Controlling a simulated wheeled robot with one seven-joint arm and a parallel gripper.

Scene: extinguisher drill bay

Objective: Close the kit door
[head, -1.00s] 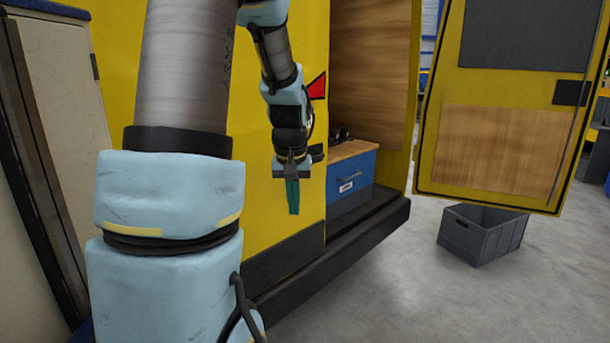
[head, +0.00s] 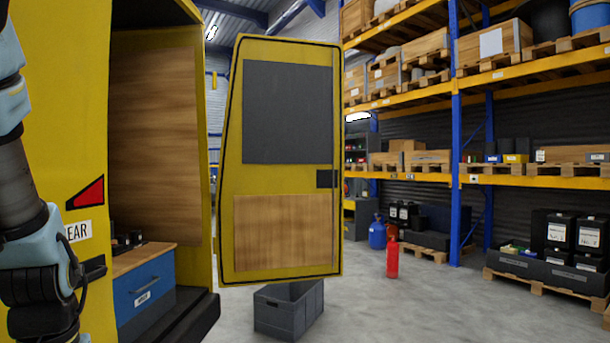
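The kit door (head: 287,190) is a yellow panel with a dark grey upper pane, a wood-coloured lower panel and a small black latch plate (head: 326,178). It stands wide open in the middle of the head view, to the right of the yellow kit body (head: 60,110). The opening shows a wood-lined inside (head: 155,140). My arm comes down along the left edge of the view, left of the opening and well apart from the door. My gripper's fingers are below the frame, so their state is hidden.
A grey crate (head: 289,312) is on the floor below the door. A blue drawer unit (head: 146,290) sits inside the kit, above a dark step (head: 190,325). A red extinguisher (head: 392,258), a blue cylinder (head: 377,232) and racking (head: 455,130) stand behind. The right foreground floor is clear.

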